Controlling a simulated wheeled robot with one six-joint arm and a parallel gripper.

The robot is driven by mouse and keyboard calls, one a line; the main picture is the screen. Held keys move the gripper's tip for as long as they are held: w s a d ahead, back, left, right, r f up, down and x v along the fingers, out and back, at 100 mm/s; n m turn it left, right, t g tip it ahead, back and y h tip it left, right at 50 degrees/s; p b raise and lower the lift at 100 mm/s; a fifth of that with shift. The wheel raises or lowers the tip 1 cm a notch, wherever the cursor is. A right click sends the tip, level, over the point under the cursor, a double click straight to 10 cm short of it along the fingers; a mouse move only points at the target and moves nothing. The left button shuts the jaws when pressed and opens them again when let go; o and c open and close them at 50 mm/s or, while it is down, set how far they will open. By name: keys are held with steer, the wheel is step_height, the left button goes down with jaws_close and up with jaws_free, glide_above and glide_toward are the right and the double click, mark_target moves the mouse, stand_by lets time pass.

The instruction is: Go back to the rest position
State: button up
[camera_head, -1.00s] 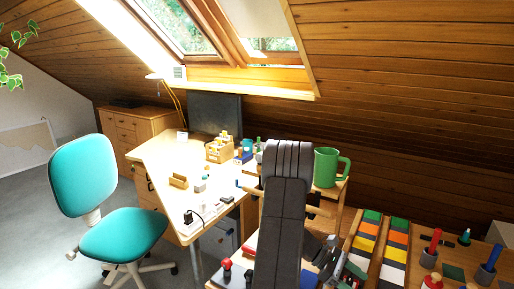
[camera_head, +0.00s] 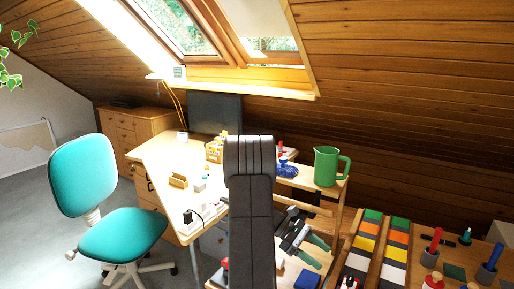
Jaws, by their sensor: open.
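My gripper (camera_head: 324,256) shows to the right of my dark arm link, above the wooden rack by the desk. Its two green fingers are apart, and I see nothing between them. The dark arm link stands upright in the middle of the picture and hides part of the desk and rack.
A green jug (camera_head: 326,167) stands on the rack's upper shelf, beside a blue item (camera_head: 287,170). Rows of coloured blocks (camera_head: 369,229) lie at the right. The desk (camera_head: 165,160) is on the left, with a teal chair (camera_head: 122,234) before it. Floor shows at far left.

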mark_target(350, 278)
steer(key=p+x, duration=0.1)
steer(key=x, duration=1.2)
steer(key=shift+f, duration=0.1)
steer(key=shift+s+d+f+n+t, duration=0.1)
steer(key=shift+d+f+n+t, duration=0.05)
steer(key=shift+d+n+t, duration=0.2)
steer(key=shift+a+n+t+h+b, duration=0.15)
steer(key=shift+n+t+h+b, duration=0.25)
steer(key=shift+n+t, duration=0.3)
steer(key=shift+w+n+t+h+b, duration=0.15)
steer(key=shift+n+t, duration=0.75)
steer(key=shift+t, duration=0.2)
steer(key=shift+w+n+t+h+b, duration=0.1)
steer(key=shift+w+n+t+h, duration=0.1)
steer(key=shift+n+t, duration=0.8)
steer(key=shift+w+n+t+h+b, duration=0.15)
steer(key=shift+n+t, duration=0.7)
steer(key=shift+t, duration=0.3)
steer(key=v, duration=1.1)
steer(key=shift+a, duration=0.15)
